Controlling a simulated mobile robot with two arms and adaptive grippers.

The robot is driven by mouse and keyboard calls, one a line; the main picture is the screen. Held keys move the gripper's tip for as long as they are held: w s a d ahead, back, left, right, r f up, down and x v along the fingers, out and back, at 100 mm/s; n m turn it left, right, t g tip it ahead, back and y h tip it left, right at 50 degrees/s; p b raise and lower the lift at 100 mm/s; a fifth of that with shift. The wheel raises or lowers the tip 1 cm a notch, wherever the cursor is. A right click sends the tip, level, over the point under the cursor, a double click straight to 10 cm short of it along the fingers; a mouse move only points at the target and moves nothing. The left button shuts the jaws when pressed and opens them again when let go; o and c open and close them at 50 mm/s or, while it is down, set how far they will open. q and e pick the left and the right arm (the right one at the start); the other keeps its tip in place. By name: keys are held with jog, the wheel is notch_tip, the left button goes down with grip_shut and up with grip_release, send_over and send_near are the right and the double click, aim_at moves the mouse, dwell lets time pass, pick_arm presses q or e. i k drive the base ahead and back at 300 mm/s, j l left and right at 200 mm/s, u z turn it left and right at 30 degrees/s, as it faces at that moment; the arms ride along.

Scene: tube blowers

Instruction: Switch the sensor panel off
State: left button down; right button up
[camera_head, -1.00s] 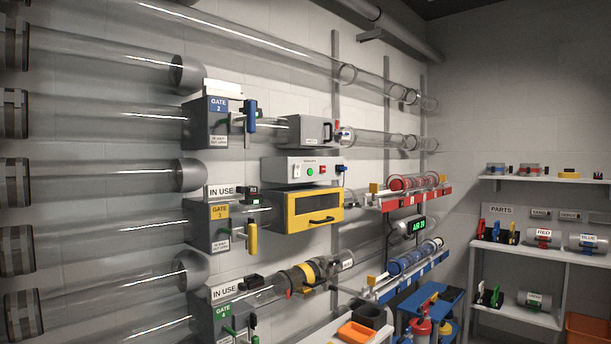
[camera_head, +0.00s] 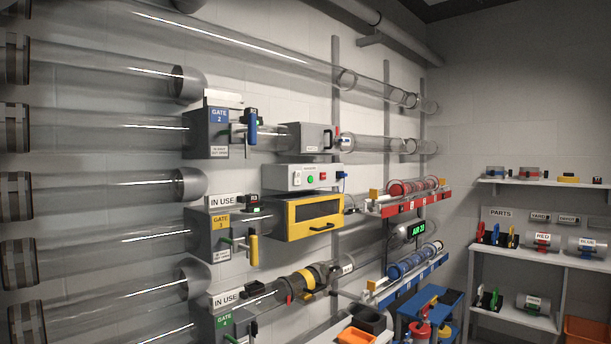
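The sensor panel is most likely the white control box (camera_head: 288,178) on top of the yellow-framed cabinet (camera_head: 316,212), in the middle of the wall. The box carries a green round button (camera_head: 310,179), a red switch (camera_head: 323,177) and a blue part (camera_head: 341,175) at its right end. Its label is too small to read. Neither of my grippers shows in the view.
Clear tubes run along the left wall through gate 2 (camera_head: 206,132), gate 3 (camera_head: 212,236) and gate 4. A red rack (camera_head: 408,205), a blue rack (camera_head: 412,277) and a blue step stool (camera_head: 431,300) stand to the right. Parts shelves (camera_head: 540,254) fill the right corner.

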aim_at(297, 174)
jog(key=i+l, duration=0.4)
jog(key=i, duration=0.15)
jog(key=i+l+z, duration=0.1)
jog(key=i+l, duration=0.7)
jog(key=i, duration=0.25)
jog(key=i+l, duration=0.4)
jog(key=i, duration=0.15)
jog(key=l+z, duration=0.05)
